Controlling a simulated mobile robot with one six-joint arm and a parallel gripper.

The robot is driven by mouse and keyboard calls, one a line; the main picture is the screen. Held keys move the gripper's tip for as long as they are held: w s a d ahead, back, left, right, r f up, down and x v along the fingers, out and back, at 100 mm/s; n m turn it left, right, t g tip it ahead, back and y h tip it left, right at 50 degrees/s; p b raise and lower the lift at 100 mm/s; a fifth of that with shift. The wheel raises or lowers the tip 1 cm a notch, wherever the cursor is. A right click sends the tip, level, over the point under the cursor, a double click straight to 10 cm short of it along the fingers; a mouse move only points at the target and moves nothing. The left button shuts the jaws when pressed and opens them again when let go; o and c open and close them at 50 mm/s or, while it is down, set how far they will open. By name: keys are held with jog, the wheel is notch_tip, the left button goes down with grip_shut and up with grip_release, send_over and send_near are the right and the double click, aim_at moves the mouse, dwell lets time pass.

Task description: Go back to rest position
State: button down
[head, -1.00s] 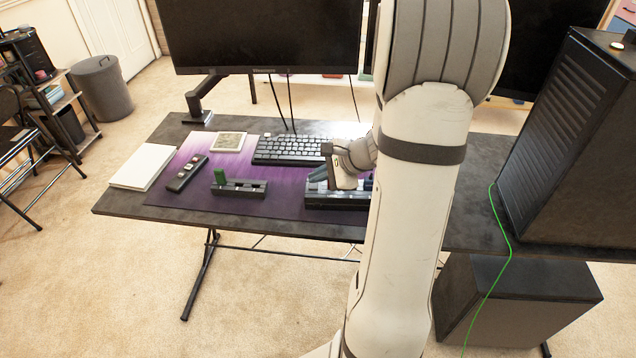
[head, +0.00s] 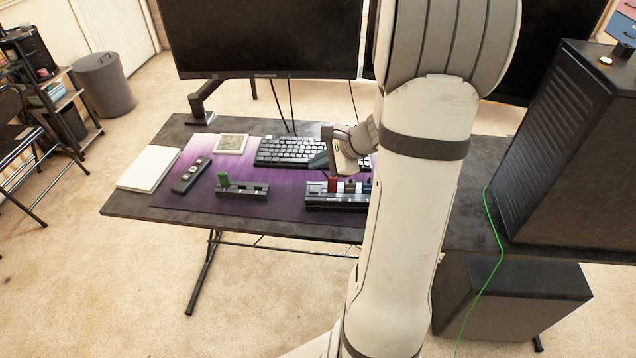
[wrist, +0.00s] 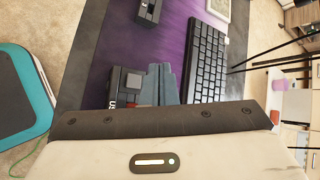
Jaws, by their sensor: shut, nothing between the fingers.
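My gripper (head: 320,161) is shut and empty, held above the desk in front of the keyboard. Its fingers also show in the wrist view (wrist: 160,84), pointing toward the purple mat. In the head view, a black rack (head: 335,204) with a red piece (head: 333,184) and a dark blue piece stands just in front of and below the gripper. My arm hides the rack's right end. A similar dark block with red on it (wrist: 126,84) shows beside the fingers in the wrist view. The fingers look clear of the rack, but the exact gap cannot be told.
The purple mat (head: 285,205) also holds a keyboard (head: 285,151), a dark holder with a green stick (head: 245,190), a remote-like block (head: 191,176) and a square tile (head: 231,144). A white book (head: 148,168) lies left. Monitors (head: 270,35) stand behind; a black tower (head: 565,150) stands right.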

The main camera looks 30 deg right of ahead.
dwell(0.3)
jog(key=shift+a+r, duration=0.1)
jog(key=shift+a, duration=0.1)
jog(key=s+a+r+n+g+p, duration=0.35)
jog(key=s+a+r+n, duration=0.35)
jog(key=a+n, duration=0.3)
jog(key=s+a+r+n+h, duration=0.1)
jog(key=s+r+n+h, duration=0.1)
jog(key=s+r+n, duration=0.1)
jog(key=s+a+r+n+g+h+p, duration=0.1)
jog(key=s+a+r+n+h, duration=0.1)
jog(key=s+n, duration=0.4)
jog(key=shift+s+a+r+h+p, duration=0.3)
jog(key=shift+s+r+h, duration=0.4)
jog(key=shift+s, duration=0.4)
jog(key=shift+f, duration=0.1)
